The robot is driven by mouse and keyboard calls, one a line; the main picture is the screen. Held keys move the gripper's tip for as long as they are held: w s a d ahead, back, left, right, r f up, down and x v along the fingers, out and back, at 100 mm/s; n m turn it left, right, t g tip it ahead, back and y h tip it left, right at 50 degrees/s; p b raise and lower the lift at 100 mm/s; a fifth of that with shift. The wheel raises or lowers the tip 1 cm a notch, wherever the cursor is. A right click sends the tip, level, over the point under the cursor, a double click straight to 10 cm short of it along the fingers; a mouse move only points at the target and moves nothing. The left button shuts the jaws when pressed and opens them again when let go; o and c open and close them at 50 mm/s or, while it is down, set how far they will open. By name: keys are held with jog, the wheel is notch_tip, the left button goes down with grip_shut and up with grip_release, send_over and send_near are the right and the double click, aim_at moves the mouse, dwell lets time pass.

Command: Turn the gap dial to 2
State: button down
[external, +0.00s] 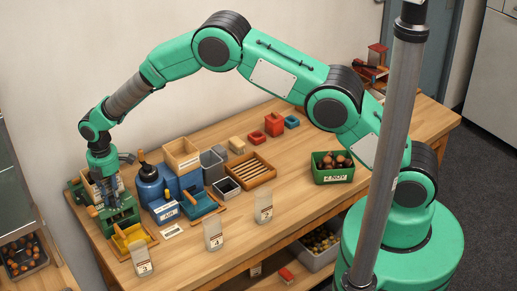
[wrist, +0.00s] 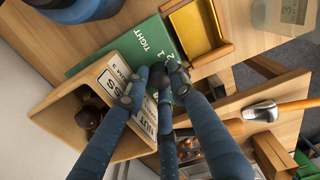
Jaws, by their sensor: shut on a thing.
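The green nut press (external: 124,217) stands at the left end of the bench; its green face also shows in the wrist view (wrist: 120,48), with the word TIGHT and the numerals 1 and 2 at the right. My gripper (external: 103,200) points down over the press. In the wrist view its blue-grey fingers (wrist: 155,84) are closed together at the green face, around a dark piece that looks like the gap dial (wrist: 158,77). The fingers cover most of it, so its setting cannot be read.
A wooden hopper (wrist: 62,100) with a dark chestnut sits beside the fingers. A yellow tray (wrist: 194,33) adjoins the press. Clear numbered containers (external: 213,236) stand along the front. A blue tank (external: 150,185) and boxes stand to the right. A green crate (external: 333,177) holds chestnuts.

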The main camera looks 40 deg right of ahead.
aim_at(113, 197)
dwell(0.4)
jog(key=c, duration=1.7)
grip_release()
jog(key=shift+c, duration=0.2)
jog(key=shift+r, duration=0.1)
notch_tip(113, 197, up, 12)
